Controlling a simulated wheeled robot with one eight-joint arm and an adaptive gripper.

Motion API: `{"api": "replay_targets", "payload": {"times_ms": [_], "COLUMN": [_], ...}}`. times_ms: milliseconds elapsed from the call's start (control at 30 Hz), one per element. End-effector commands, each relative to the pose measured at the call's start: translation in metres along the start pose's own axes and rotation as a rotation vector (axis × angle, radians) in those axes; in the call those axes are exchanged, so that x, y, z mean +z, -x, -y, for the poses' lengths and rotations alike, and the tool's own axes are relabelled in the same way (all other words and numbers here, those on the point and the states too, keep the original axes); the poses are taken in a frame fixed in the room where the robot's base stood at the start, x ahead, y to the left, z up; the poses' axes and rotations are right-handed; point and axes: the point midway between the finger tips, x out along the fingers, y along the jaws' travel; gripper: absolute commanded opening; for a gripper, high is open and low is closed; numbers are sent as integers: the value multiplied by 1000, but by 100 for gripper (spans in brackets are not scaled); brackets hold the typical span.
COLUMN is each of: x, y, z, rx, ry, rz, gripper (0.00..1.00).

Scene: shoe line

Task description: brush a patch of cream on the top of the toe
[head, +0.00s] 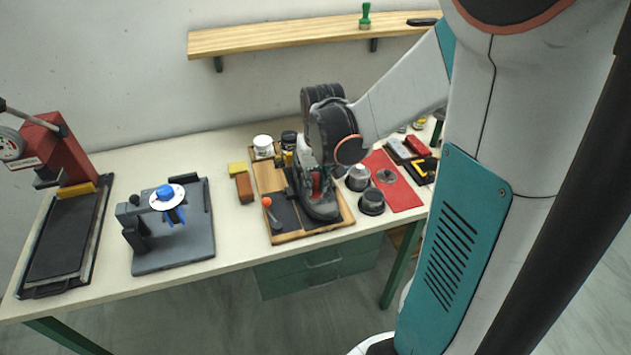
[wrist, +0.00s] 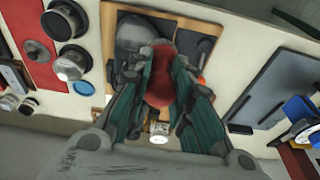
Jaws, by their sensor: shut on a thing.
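My gripper (head: 315,184) is low over the wooden tray. Its green fingers (wrist: 166,62) are shut on a red, rounded thing that looks like the brush handle (wrist: 159,78). The brush's bristles are hidden. A dark shoe (head: 321,211) sits in the tray, toe toward the front edge, directly under and beside the gripper. Its toe shows as a dark rounded shape (wrist: 135,33) in the wrist view, close to the fingertips. I cannot tell whether the brush touches it. No cream patch can be made out on the toe.
The wooden tray (head: 282,240) also carries a small orange-knobbed lever (head: 267,203). Tins (head: 371,202) stand at right by a red mat (head: 402,196). A white jar (head: 262,142) is behind. A grey fixture (head: 172,262) and red press (head: 52,150) stand left, with bare table between.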

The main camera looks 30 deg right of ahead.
Motion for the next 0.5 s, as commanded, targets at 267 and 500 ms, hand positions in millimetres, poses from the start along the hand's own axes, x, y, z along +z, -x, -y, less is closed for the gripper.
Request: {"api": "replay_targets", "payload": {"times_ms": [267,500], "x": [0,0], "y": [-34,-57], "z": [0,0], "rx": [-1,-1], "ry": [0,0], "rz": [-1,-2], "gripper": [0,0]}}
